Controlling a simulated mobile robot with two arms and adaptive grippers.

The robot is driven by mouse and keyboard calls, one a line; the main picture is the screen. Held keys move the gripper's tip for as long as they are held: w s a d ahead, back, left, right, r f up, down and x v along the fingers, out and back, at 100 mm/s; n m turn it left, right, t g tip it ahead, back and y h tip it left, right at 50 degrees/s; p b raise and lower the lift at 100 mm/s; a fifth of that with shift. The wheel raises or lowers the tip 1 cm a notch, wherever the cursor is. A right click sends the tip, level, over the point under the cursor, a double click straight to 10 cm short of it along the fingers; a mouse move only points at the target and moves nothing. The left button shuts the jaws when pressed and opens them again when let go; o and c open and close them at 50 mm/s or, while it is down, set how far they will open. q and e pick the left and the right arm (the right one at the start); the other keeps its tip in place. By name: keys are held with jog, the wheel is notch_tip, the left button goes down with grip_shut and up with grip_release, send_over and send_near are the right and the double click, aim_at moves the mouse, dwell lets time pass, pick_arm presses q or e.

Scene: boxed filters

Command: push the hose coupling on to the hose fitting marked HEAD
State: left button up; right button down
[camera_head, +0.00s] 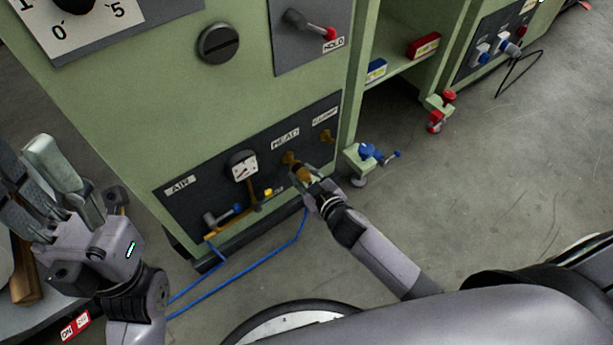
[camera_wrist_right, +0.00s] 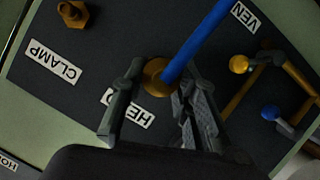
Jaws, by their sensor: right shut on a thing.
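The brass hose coupling (camera_head: 304,174) is between the fingers of my right gripper (camera_head: 312,183), which is shut on it. It sits in front of the brass fitting marked HEAD (camera_head: 289,158) on the dark panel, nearly in line with it. I cannot tell whether the two touch. In the right wrist view the coupling (camera_wrist_right: 156,76) is between the fingers of the gripper (camera_wrist_right: 150,100), with a blue hose (camera_wrist_right: 195,42) running from it. The HEAD label (camera_wrist_right: 128,108) is partly covered by a finger. My left gripper (camera_head: 40,170) is at the left, fingers apart, away from the panel.
The CLAMP fitting (camera_head: 326,136) is bare, up and right of HEAD.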

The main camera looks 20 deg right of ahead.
jog(key=shift+w+a, duration=0.25)
jog(key=shift+w, duration=0.4)
jog(key=shift+w+a, duration=0.2)
jog(key=shift+w, duration=0.4)
jog(key=c, duration=1.2)
grip_release()
jog(key=shift+s+d+r, duration=0.1)
jog(key=shift+s+d, duration=0.05)
jog(key=shift+s, duration=0.45)
jog(key=v, duration=1)
jog(key=shift+s+r, duration=0.25)
jog(key=shift+s, duration=0.1)
